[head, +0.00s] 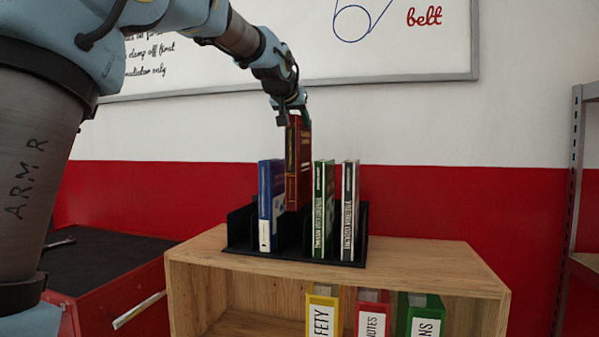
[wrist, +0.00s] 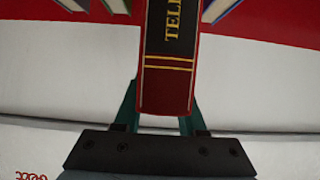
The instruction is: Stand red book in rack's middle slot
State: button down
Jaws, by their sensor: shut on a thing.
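The red book (head: 300,165) hangs upright from my gripper (head: 293,108), which is shut on its upper end. The black rack (head: 240,232) stands on top of the wooden shelf. The red book is over the gap between the blue book (head: 271,205) and the green book (head: 323,210); its lower edge shows above the rack's base. In the wrist view, the red book (wrist: 168,88) sits between the two fingers of my gripper (wrist: 160,112), with gold lettering on a dark label. The blue book hides part of the middle slot, so its exact depth alignment cannot be told.
A black-and-white book (head: 349,210) stands at the rack's right. The rack's far-left slot looks empty. The wooden shelf (head: 420,262) holds yellow, red and green binders below. A red tool cabinet (head: 100,280) is at left, a metal rack (head: 575,200) at right.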

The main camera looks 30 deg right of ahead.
aim_at(299, 163)
notch_tip(299, 163, down, 11)
jog(key=shift+r+p, duration=0.15)
jog(key=shift+p, duration=0.25)
jog(key=shift+f, duration=0.2)
jog(key=shift+c, duration=2.4)
grip_release()
